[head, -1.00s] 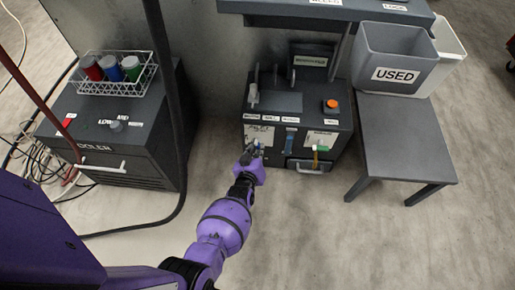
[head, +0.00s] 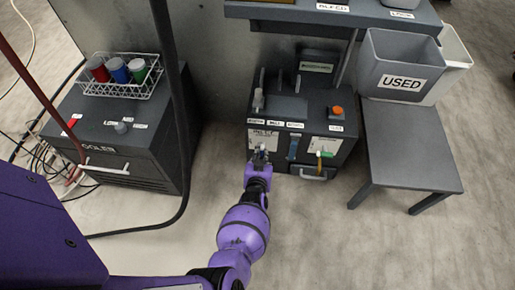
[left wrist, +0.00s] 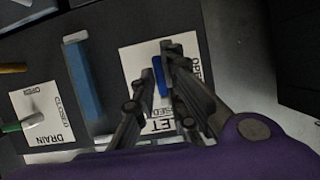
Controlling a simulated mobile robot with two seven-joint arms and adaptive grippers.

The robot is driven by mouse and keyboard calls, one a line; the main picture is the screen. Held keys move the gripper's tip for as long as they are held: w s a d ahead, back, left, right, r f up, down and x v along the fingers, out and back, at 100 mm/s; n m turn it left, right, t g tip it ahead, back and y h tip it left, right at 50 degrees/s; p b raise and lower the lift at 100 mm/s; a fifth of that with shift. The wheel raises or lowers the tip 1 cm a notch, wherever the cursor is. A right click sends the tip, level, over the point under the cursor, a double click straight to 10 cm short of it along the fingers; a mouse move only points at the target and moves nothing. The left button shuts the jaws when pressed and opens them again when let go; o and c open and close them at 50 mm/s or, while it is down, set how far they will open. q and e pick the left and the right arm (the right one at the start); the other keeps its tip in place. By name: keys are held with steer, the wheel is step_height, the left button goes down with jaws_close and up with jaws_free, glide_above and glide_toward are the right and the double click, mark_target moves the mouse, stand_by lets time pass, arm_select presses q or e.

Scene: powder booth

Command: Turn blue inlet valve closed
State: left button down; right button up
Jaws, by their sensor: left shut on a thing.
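The blue inlet valve handle (left wrist: 159,76) shows in the left wrist view, in front of a white INLET card (left wrist: 130,62) marked OPEN and CLOSED. It lies roughly upright in that picture, between the OPEN and CLOSED words' side and the card's middle. My left gripper (left wrist: 158,82) is shut on the handle, its fingers covering part of it and of the card. In the head view my left gripper (head: 260,154) is at the front of the dark machine (head: 303,108), hiding the handle. My right gripper is not in view.
Beside the inlet are a blue strip (head: 293,148) and a DRAIN card with a green handle (head: 324,154). A grey table (head: 410,145) with a USED bin (head: 398,70) stands right. A cooler (head: 115,130) with a wire basket (head: 122,87) stands left. A dark hose hangs between.

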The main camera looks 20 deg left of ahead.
arm_select(q)
steer(key=shift+s+a+f, duration=0.15)
steer(key=shift+s+a, duration=0.05)
steer(key=c, duration=1.9)
jaws_free()
steer(key=shift+o, duration=0.3)
steer(key=shift+w, duration=0.1)
steer(key=shift+d+r, duration=0.1)
steer(key=shift+r, duration=0.1)
step_height(320, 180, up, 10)
steer(key=shift+f, duration=0.1)
